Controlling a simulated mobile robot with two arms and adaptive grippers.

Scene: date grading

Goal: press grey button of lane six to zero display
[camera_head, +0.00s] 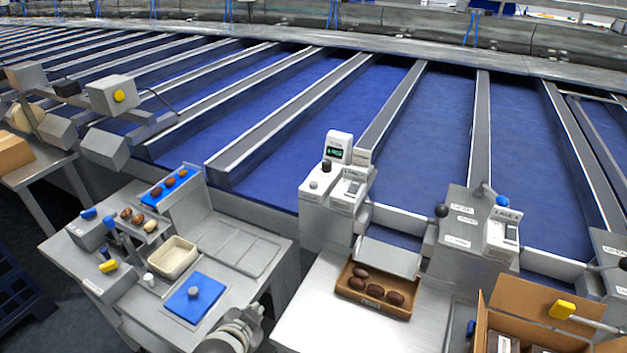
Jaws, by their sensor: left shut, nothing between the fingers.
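A pale weighing head with a small lit green display (335,152) stands on a grey metal housing (325,215) at the middle of the view. The digits are too small to read. On the housing's sloped top are a black knob (327,166) and a small light grey button (313,184). A labelled white box (353,188) sits beside them. I cannot read which lane this housing belongs to. My left gripper (254,312) is at the bottom edge, left of and nearer than the housing. It is shut and empty, and apart from the button. My right gripper is not in view.
A brown tray (347,290) of dark dates lies on the bench. At left, a station holds a cream bowl (173,257) and blue pad (217,292). At right stand a cardboard box (535,312) and another labelled housing (465,225). Blue lanes (425,130) stretch behind.

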